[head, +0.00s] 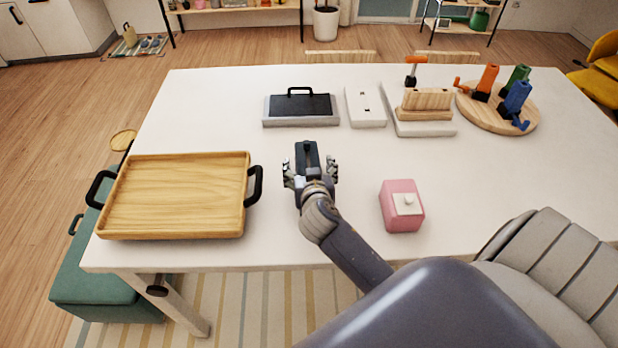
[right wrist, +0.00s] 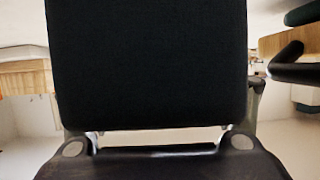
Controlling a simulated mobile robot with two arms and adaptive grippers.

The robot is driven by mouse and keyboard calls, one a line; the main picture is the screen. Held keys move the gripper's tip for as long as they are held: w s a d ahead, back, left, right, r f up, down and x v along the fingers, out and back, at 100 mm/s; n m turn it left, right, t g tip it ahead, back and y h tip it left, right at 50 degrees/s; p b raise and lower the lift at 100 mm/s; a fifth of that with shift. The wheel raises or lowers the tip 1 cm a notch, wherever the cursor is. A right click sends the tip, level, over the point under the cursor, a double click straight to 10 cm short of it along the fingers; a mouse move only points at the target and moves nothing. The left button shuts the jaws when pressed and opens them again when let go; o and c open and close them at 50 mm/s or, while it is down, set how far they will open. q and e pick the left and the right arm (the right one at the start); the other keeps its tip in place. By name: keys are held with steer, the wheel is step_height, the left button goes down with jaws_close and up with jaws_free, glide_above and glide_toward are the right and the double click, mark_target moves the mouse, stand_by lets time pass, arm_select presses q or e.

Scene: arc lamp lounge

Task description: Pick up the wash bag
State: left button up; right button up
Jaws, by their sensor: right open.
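The wash bag (head: 308,154) is a small dark, boxy thing on the white table, just beyond and between the fingers of my right gripper (head: 311,172). Its near part is hidden by the gripper. In the right wrist view the dark wash bag (right wrist: 148,65) fills the middle of the picture, with a finger low on each side. My right gripper is open, with its fingers spread to either side of the bag; I cannot tell whether they touch it. My left gripper is not in view.
A wooden tray (head: 180,197) with black handles lies left of my gripper. A pink box (head: 401,220) stands to the right. Behind are a dark handled case on a grey base (head: 300,122), a white panel (head: 366,107) and a round board (head: 497,125) with coloured pieces.

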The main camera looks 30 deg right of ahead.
steer(key=c, duration=1.4)
steer(key=shift+r, duration=0.15)
steer(key=shift+c, duration=0.2)
